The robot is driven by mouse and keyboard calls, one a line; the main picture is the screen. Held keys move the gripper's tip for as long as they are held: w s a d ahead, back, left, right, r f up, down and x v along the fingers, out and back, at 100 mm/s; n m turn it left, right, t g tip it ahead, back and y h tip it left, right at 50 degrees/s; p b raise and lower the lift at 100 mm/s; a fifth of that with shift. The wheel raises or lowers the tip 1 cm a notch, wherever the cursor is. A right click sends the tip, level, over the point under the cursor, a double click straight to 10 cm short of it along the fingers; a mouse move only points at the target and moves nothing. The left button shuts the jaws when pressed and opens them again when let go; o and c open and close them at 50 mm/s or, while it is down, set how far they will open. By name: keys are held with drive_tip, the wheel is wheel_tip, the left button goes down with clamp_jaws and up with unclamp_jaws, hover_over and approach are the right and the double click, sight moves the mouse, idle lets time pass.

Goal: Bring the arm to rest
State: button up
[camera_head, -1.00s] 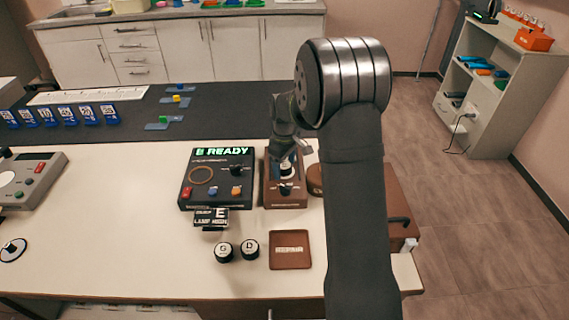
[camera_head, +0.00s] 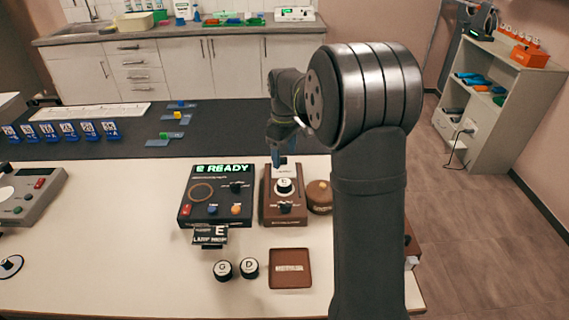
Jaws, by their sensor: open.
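My gripper (camera_head: 279,160) is above the back edge of a brown box (camera_head: 284,214) on the table, pointing down, with its fingers small and partly hidden. It holds nothing that I can see. A round black knob with a white top (camera_head: 284,187) marked with a letter sits on the brown box, apart from the gripper. My arm rises at the right of the picture and bends over toward the box.
A black device with a green "E READY" display (camera_head: 222,170) stands left of the box. Two round lettered pieces, G (camera_head: 222,269) and D (camera_head: 249,267), and a brown tray (camera_head: 305,281) lie in front. A round brown item (camera_head: 319,197) stands right of the box.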

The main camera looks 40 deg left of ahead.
sight(285, 182)
drive_tip(key=shift+r, duration=0.35)
wheel_tip(285, 182, down, 12)
drive_tip(key=shift+r, duration=1.85)
